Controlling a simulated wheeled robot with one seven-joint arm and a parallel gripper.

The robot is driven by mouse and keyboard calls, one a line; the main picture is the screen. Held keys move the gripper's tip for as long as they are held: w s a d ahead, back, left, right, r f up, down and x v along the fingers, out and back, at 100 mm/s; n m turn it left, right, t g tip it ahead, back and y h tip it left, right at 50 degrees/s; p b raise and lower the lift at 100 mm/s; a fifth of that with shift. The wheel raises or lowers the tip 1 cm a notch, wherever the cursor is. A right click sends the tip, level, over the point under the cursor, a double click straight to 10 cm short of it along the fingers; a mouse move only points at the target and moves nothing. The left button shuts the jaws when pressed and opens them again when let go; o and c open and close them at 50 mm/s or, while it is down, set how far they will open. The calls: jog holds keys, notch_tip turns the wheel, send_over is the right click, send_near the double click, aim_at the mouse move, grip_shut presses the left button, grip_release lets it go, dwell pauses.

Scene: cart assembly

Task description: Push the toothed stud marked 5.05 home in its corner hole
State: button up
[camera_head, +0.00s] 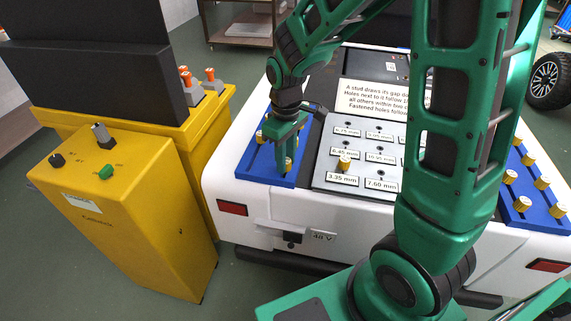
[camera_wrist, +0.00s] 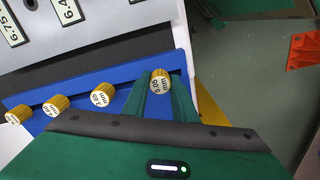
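The golden toothed stud marked 5.05 mm (camera_wrist: 160,84) stands at the right end of the row on the blue tray in the wrist view. My gripper (camera_wrist: 160,98) has its two green fingers on either side of this stud, close to it. Whether they press on it I cannot tell. In the head view my gripper (camera_head: 287,160) points down at the left blue tray (camera_head: 264,166), with a golden stud between its fingertips. The grey panel (camera_head: 322,180) with labelled holes lies right of it. One golden stud (camera_head: 345,162) stands in the panel above the 3.35 mm label.
Several more studs (camera_wrist: 103,96) stand along the left tray. A right blue tray (camera_head: 530,212) holds several others. My arm covers the panel's right part. A yellow cabinet (camera_head: 120,215) with knobs stands left of the white cart (camera_head: 225,185).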

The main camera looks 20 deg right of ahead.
jog(key=c, duration=0.4)
jog(key=shift+w+r, duration=0.1)
jog(key=shift+r, duration=2.05)
